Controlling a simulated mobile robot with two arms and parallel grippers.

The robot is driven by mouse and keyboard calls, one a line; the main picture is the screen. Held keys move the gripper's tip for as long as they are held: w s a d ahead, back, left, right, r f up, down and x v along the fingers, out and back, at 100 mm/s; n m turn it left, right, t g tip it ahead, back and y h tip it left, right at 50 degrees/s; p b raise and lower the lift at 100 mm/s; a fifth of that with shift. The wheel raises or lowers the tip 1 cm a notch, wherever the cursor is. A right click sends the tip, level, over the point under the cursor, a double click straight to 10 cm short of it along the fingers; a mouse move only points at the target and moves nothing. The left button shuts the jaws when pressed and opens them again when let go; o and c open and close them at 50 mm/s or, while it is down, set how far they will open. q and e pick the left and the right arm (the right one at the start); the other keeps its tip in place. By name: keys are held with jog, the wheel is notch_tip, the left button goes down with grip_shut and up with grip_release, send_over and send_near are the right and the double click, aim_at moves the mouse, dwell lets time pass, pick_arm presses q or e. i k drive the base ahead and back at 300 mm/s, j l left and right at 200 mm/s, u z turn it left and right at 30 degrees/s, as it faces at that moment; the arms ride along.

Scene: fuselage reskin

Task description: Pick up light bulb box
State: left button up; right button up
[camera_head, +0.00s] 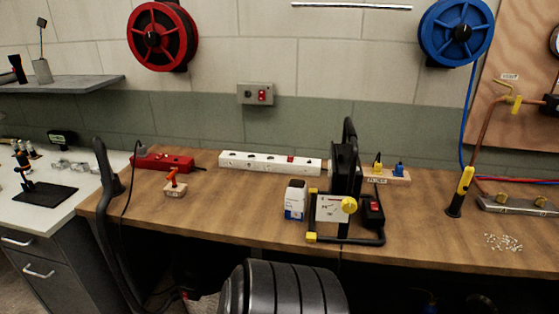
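A small white box with a blue lower part (294,203) stands upright on the wooden workbench (225,215), near the middle. It looks like the light bulb box, but its print is too small to read. Its right side is close to the black cable reel stand with yellow corners (333,207); I cannot tell whether they touch. Neither of my grippers shows in the head view.
A white power strip (270,162) lies behind the box and a red strip (162,162) at the left. A small block with a red top (175,188) stands left. Small white pieces (503,242) lie at the right. The bench between red-topped block and box is clear.

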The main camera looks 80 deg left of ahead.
aim_at(296, 196)
jog(key=u, duration=2.2)
